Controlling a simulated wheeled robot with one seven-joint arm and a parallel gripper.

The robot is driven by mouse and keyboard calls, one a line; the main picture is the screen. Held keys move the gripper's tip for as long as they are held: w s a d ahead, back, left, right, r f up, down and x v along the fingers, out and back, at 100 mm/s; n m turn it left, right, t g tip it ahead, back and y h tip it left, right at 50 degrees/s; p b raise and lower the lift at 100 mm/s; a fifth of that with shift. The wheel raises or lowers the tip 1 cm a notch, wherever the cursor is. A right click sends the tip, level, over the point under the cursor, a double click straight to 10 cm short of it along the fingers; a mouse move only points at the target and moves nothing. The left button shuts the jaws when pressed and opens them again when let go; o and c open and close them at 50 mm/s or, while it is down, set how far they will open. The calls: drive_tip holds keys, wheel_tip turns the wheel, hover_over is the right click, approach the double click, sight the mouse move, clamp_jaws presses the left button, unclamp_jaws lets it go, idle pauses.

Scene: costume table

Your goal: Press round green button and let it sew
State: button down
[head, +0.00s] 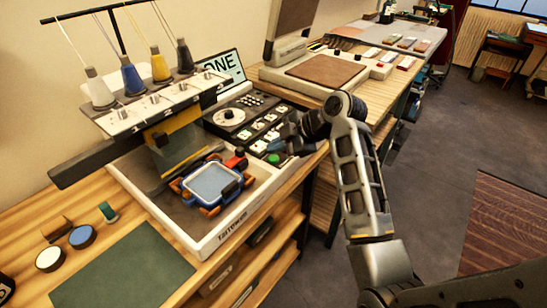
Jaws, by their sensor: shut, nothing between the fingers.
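The round green button (274,159) sits on the front right corner of the embroidery machine's base, below the control panel. My gripper (284,148) is at the front right edge of the control panel, just above and beside the green button. It is shut with nothing held. I cannot tell whether it touches the panel or button. The machine (205,240) carries several thread spools on top and a blue-framed hoop (212,183) with pale fabric in front. A red knob (237,161) stands at the hoop's right. A screen (221,66) behind the panel shows letters ending in "ONE".
A dark green mat (125,270) and small round tins (82,236) lie on the wooden table at front left. A press with a brown pad (327,70) stands on the table behind the panel. Floor is open at the right, with a brown rug (505,225).

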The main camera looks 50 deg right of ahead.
sight(277, 159)
drive_tip(key=shift+f, duration=0.1)
idle(0.5)
drive_tip(key=shift+f, duration=0.3)
drive_tip(key=shift+f+b, duration=0.35)
drive_tip(key=shift+f, duration=0.05)
idle(0.6)
idle(0.4)
drive_tip(key=shift+r+p, duration=0.75)
drive_tip(key=shift+r, duration=0.1)
wheel_tip(277, 159, up, 5)
drive_tip(key=p, duration=0.4)
